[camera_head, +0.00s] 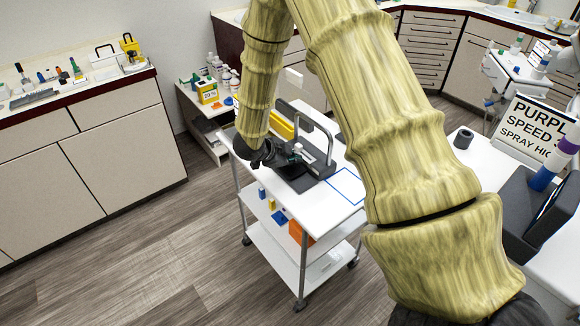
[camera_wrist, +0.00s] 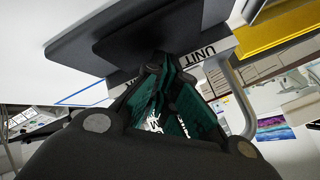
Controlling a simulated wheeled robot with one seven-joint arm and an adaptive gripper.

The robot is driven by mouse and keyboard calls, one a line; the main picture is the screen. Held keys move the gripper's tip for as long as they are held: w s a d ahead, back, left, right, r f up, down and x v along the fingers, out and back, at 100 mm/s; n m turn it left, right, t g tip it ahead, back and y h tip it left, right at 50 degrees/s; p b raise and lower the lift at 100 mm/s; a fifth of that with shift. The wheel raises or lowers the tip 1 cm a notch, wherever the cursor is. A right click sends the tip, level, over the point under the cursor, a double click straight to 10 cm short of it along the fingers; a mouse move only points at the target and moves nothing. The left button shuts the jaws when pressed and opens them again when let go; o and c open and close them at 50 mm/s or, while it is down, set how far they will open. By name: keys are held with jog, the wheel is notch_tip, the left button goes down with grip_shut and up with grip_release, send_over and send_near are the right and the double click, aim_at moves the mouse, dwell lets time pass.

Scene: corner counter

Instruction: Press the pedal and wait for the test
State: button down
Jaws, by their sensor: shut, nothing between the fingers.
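A dark flat pedal unit (camera_head: 297,183) lies on the white cart (camera_head: 288,215), with a grey tubular frame (camera_head: 331,150) arching over it. My gripper (camera_head: 263,158) is shut and empty, low at the left side of this unit. In the wrist view my fingertips (camera_wrist: 158,64) meet close to the edge of the dark plates (camera_wrist: 150,35). I cannot tell whether they touch, or whether the plate is pressed down. Part of a "UNIT" label (camera_wrist: 210,50) shows beside the plates. My arm hides part of the unit's far side.
A blue-outlined square (camera_head: 346,186) is marked on the cart top. A yellow block (camera_head: 282,125) stands behind the unit. A counter (camera_head: 75,98) is at the left. The floor at front left is clear.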

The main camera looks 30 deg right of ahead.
aim_at(292, 168)
jog(key=shift+f, duration=0.35)
dwell(0.7)
jog(key=shift+r+p, duration=0.6)
jog(key=shift+r, duration=0.25)
jog(key=shift+r+p, duration=1.95)
jog(key=shift+r, duration=0.55)
